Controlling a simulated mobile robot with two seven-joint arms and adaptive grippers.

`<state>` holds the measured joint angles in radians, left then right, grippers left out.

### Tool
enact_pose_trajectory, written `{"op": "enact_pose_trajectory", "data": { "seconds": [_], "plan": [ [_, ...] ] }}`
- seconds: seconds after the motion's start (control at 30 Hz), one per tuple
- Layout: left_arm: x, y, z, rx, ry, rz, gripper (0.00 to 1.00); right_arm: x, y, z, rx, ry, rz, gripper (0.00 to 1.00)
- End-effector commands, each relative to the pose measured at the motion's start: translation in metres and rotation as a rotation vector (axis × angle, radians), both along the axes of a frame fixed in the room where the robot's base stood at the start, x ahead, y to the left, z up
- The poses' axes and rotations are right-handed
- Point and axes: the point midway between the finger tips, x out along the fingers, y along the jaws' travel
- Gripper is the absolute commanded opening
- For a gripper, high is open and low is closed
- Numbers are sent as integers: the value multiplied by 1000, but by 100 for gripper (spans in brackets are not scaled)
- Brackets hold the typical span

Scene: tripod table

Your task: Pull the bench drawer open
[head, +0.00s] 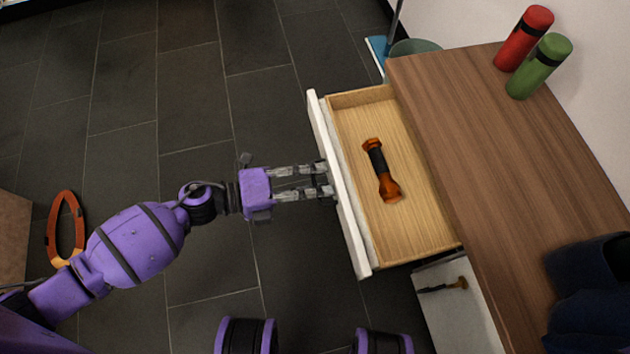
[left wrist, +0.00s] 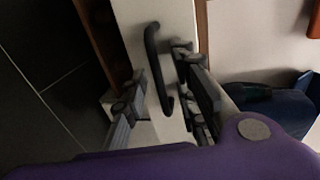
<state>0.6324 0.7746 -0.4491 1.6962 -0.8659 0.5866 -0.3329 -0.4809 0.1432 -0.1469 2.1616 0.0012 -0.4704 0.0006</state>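The bench drawer (head: 415,225) stands pulled well out from under the wooden bench top (head: 500,150), its white front (head: 352,225) toward my left gripper (head: 328,180). An orange and black flashlight (head: 381,168) lies inside. My left gripper reaches the drawer front with its two fingers apart. In the left wrist view the black bar handle (left wrist: 152,55) lies between the spread fingers (left wrist: 162,85) on the pale front (left wrist: 135,15). I cannot tell whether a finger touches the handle. My right gripper is not in view.
A red bottle (head: 523,40) and a green bottle (head: 539,66) stand on the bench top's far end. Dark blue cloth (head: 590,290) lies at its near end. An orange ring (head: 66,228) is at the left. The dark tiled floor (head: 170,90) before the drawer is clear.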

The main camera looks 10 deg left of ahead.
Motion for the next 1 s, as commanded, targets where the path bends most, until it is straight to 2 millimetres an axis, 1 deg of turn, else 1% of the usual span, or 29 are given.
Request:
{"op": "enact_pose_trajectory", "data": {
  "seconds": [0.17,0.4,0.6,0.7,0.8,1.0],
  "plan": [
    [-7,18,2,4,1,1,26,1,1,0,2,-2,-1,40],
    [-24,66,12,4,2,1,26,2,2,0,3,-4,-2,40],
    [-36,97,20,2,2,0,26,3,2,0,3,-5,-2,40],
    [-38,105,22,1,0,0,26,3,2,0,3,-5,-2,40],
    [-40,109,23,1,1,-1,26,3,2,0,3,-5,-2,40],
    [-40,110,23,0,0,-1,26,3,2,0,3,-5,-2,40]
  ]
}}
